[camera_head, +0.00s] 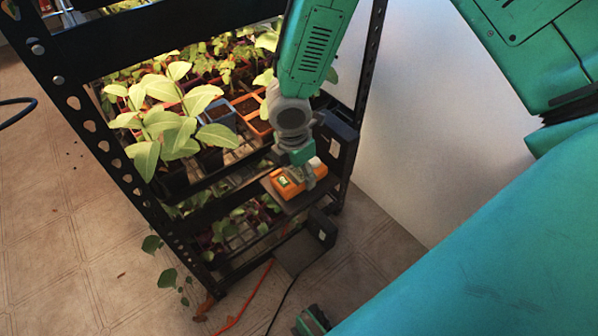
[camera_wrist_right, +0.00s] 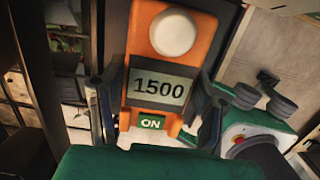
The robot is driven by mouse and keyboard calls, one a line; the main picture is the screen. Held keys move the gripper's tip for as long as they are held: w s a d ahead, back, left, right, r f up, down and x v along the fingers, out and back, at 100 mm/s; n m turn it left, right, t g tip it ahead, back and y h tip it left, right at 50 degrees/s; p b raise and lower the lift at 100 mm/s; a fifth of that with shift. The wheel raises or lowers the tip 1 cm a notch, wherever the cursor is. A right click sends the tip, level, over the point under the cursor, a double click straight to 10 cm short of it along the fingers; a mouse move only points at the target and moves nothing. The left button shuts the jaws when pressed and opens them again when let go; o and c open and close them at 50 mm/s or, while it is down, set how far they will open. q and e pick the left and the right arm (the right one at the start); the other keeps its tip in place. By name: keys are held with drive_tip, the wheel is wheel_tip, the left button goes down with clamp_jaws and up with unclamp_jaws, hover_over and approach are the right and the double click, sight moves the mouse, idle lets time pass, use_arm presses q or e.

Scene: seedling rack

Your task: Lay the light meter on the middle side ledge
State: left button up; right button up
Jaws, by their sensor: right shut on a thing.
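The light meter (camera_head: 285,185) is orange with a lit green patch. In the right wrist view the light meter (camera_wrist_right: 170,60) shows a pale round dome, a display reading 1500 and a green ON label. My right gripper (camera_head: 298,178) is shut on it, with a finger on each side in the wrist view. The middle side ledge (camera_head: 297,205) is a dark flat board on the rack's side, directly under the meter in the head view. I cannot tell whether the meter touches it. My left gripper is not in view.
The black rack (camera_head: 115,160) holds seedlings (camera_head: 165,125) and trays on its shelves. A lower ledge (camera_head: 300,254) lies below. An orange cord (camera_head: 250,300) runs across the tiled floor. A pale wall (camera_head: 440,130) is at right.

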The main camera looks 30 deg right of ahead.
drive_tip(key=shift+f, duration=0.15)
drive_tip(key=o, duration=1.3)
drive_tip(key=shift+o, duration=0.2)
